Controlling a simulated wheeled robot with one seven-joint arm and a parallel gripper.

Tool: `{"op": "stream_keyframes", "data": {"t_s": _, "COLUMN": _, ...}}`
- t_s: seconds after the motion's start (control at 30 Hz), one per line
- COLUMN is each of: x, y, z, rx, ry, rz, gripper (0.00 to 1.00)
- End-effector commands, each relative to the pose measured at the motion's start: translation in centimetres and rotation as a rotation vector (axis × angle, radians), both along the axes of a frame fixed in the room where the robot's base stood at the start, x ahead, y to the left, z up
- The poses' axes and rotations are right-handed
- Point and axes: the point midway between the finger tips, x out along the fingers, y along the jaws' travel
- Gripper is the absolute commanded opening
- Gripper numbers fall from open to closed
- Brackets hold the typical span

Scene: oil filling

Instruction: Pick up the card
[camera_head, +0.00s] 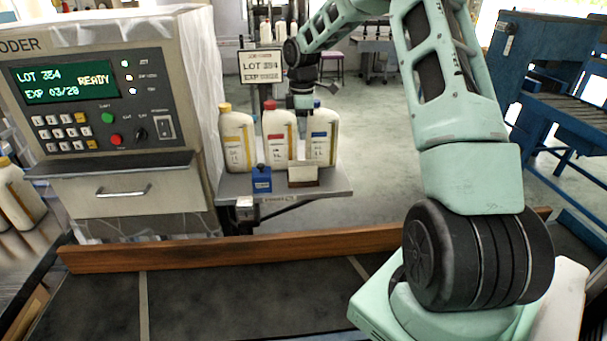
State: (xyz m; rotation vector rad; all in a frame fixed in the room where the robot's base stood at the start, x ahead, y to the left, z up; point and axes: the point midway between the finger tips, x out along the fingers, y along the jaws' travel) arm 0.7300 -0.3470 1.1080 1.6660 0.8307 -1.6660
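A small blank-looking pale card (303,171) stands in a brown holder (304,184) at the front of a small grey shelf (335,186). My gripper (302,104) points down at the back of the shelf, above and behind the bottles and well apart from the small card. Its fingertips are small and partly hidden by the bottles, so I cannot tell if they are open. A framed sign card (262,66) reading LOT 354 and an EXP date stands upright behind the bottles, left of my gripper.
Three cream bottles with yellow (237,140), red (279,137) and blue (322,136) caps stand behind the small card. A blue block (261,179) sits left of it. A coder machine (110,120) stands at left. Floor right of the shelf is clear.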

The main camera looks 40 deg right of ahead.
Motion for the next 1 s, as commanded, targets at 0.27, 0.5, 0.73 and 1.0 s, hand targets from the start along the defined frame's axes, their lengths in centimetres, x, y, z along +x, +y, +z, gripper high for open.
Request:
{"op": "stream_keyframes", "data": {"t_s": 0.27, "x": -0.2, "y": 0.2, "z": -5.7, "rx": 0.004, "ry": 0.006, "rz": 0.000, "gripper": 0.28}}
{"op": "stream_keyframes", "data": {"t_s": 0.5, "x": -0.1, "y": 0.1, "z": -9.8, "rx": 0.002, "ry": 0.003, "rz": 0.000, "gripper": 0.28}}
{"op": "stream_keyframes", "data": {"t_s": 0.73, "x": -0.1, "y": 0.1, "z": -11.2, "rx": 0.002, "ry": 0.001, "rz": -0.002, "gripper": 0.28}}
{"op": "stream_keyframes", "data": {"t_s": 1.0, "x": -0.1, "y": -0.4, "z": -14.5, "rx": 0.002, "ry": 0.003, "rz": -0.002, "gripper": 0.28}}
